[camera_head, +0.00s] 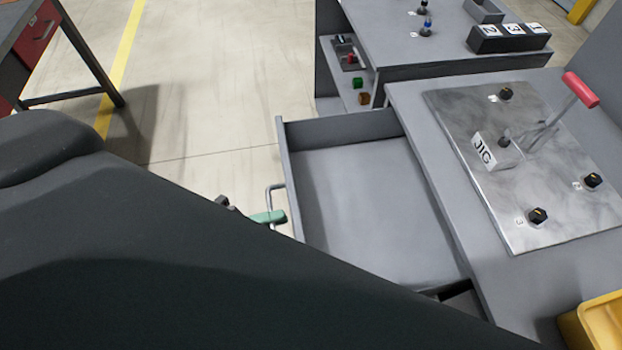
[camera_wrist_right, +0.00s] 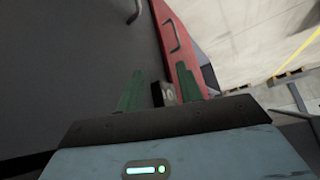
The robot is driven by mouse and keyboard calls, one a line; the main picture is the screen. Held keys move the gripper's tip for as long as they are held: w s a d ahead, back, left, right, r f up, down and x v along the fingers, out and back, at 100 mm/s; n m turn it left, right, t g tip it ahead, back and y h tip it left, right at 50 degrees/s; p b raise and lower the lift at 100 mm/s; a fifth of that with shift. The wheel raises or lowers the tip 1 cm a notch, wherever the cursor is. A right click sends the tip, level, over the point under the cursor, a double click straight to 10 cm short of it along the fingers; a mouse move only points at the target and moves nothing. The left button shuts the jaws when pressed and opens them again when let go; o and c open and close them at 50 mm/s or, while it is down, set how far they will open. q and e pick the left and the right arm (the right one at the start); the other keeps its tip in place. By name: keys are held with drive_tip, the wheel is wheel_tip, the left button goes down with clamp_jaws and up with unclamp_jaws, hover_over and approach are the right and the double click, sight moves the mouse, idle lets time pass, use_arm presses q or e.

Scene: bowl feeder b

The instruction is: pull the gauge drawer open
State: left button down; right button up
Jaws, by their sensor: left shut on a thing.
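A grey drawer (camera_head: 360,206) stands pulled far out from the grey workbench (camera_head: 405,106). Its visible inside is empty; no label on it shows. Its metal handle (camera_head: 270,189) is on the left end, its lower part hidden. The green fingertips of my left gripper (camera_head: 268,216) are shut on the handle. My dark arm hides the rest of this gripper and the drawer's near corner. In the right wrist view my right gripper (camera_wrist_right: 160,92) has its green fingers apart. A small dark block with a white label (camera_wrist_right: 163,94) shows between them, with gaps on both sides.
A marble-grey plate with a JIG block (camera_head: 498,150), black knobs and a red-handled lever (camera_head: 580,90) is on the bench. A yellow bin (camera_head: 600,325) sits at the lower right. A red drawer front (camera_wrist_right: 182,50) is near my right gripper.

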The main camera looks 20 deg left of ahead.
use_arm(q)
drive_tip(key=v, duration=0.3)
drive_tip(key=r+v, duration=0.1)
drive_tip(key=shift+s+a+f, duration=0.1)
drive_tip(key=shift+s+a, duration=0.05)
drive_tip(key=shift+a, duration=0.15)
use_arm(e)
drive_tip(key=shift+w, duration=0.45)
use_arm(q)
drive_tip(key=c, duration=1.6)
unclamp_jaws()
drive_tip(key=shift+c, duration=0.2)
use_arm(e)
drive_tip(key=shift+s, duration=0.2)
drive_tip(key=shift+s, duration=0.15)
